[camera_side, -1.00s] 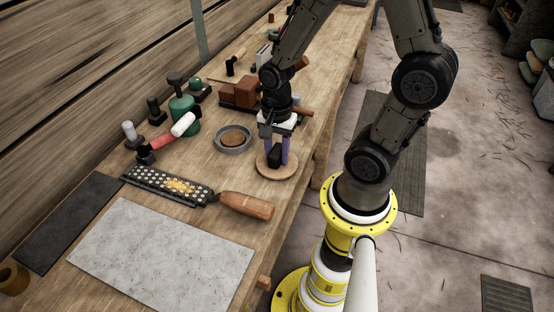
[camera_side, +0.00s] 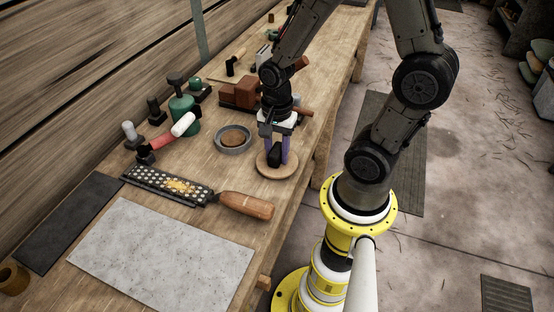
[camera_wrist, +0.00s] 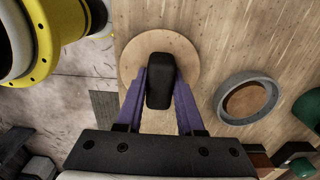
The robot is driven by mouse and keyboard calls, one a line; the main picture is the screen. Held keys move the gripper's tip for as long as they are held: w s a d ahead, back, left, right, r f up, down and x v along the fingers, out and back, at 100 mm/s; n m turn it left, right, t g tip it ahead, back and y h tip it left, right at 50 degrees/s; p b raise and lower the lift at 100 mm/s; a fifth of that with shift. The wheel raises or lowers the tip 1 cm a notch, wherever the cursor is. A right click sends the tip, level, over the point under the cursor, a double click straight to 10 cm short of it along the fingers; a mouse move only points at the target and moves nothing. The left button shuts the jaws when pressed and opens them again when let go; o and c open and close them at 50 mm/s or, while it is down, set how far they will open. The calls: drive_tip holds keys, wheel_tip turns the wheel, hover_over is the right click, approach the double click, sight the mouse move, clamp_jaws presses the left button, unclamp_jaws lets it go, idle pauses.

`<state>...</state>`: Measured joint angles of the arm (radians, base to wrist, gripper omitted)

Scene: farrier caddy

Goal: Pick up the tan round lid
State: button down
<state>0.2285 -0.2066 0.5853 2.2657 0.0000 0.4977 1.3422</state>
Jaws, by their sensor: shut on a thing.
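The tan round lid (camera_side: 264,171) lies flat on the workbench in the side view, near the bench's right edge. It has a black upright knob (camera_wrist: 160,80) in its middle. My gripper (camera_side: 278,157) points down over the lid, its purple fingers on either side of the knob. In the wrist view the fingers (camera_wrist: 161,97) close against both sides of the black knob, and the lid (camera_wrist: 187,55) spreads beneath them. I cannot tell any gap between the lid and the bench.
A grey round dish (camera_side: 234,150) with brown contents sits just left of the lid. A rasp with a wooden handle (camera_side: 245,204) lies in front. Brown blocks (camera_side: 240,92) and a green bottle (camera_side: 184,114) stand behind. A pale stone slab (camera_side: 160,255) lies at the front.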

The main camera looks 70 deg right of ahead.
sight(277, 148)
drive_tip(key=shift+r, duration=0.65)
drive_tip(key=shift+r, duration=0.25)
drive_tip(key=shift+r, duration=0.1)
drive_tip(key=shift+r, duration=2.35)
